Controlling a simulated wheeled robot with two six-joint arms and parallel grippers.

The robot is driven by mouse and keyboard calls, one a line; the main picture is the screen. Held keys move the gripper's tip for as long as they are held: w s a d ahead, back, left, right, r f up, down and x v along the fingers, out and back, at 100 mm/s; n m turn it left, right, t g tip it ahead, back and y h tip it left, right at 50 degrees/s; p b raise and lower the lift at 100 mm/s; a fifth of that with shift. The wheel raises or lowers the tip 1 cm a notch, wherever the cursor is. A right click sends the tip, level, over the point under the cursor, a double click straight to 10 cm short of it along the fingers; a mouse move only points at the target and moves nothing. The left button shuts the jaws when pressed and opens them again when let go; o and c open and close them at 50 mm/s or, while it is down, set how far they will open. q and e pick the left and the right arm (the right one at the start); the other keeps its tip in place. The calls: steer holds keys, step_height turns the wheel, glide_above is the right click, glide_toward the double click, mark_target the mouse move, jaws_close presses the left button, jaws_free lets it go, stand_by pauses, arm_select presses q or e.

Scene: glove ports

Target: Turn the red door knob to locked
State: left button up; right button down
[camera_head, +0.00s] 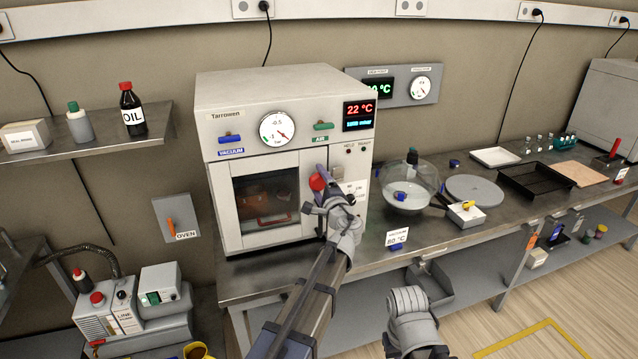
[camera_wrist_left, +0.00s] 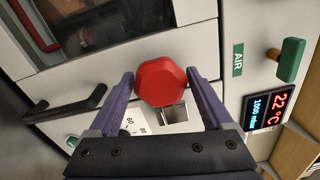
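The red door knob (camera_head: 317,182) is on the front of the white vacuum oven (camera_head: 285,95), at the right of its closed door. In the left wrist view the knob (camera_wrist_left: 161,82) is a red, many-sided head. My left gripper (camera_head: 320,185) is at the knob; its purple fingers (camera_wrist_left: 161,78) stand on either side of it, open, with narrow gaps at the tips. A black door handle (camera_wrist_left: 68,108) is beside it in the wrist view. The gripper partly hides the lock markings. My right arm shows at the bottom; its fingers do not show.
A green AIR valve (camera_wrist_left: 290,60) and a red display (camera_wrist_left: 267,110) are close to the gripper. A glass desiccator (camera_head: 410,185) stands on the bench right of the oven. A shelf with bottles (camera_head: 90,148) and a pump (camera_head: 110,312) are at the left.

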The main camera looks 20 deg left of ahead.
arm_select(q)
steer(key=shift+s, duration=0.1)
steer(key=v, duration=0.7)
steer(key=shift+s+d, duration=0.2)
steer(key=shift+s, duration=0.1)
steer(key=s+f+n+g+h, duration=0.2)
steer(key=s+f+n+g, duration=0.55)
steer(key=s+f, duration=0.5)
steer(key=s+d+f+n+g+h, duration=0.1)
steer(key=s+d+f+g+h, duration=0.2)
steer(key=s+d, duration=0.3)
steer(key=s+d+f+n+g+h, duration=0.1)
steer(key=s+d+f+g+h, duration=0.3)
steer(key=s, duration=0.7)
step_height(320, 180, down, 2)
steer(key=shift+s+d+f+g, duration=0.1)
steer(key=shift+s+d+g, duration=0.2)
steer(key=shift+d, duration=0.95)
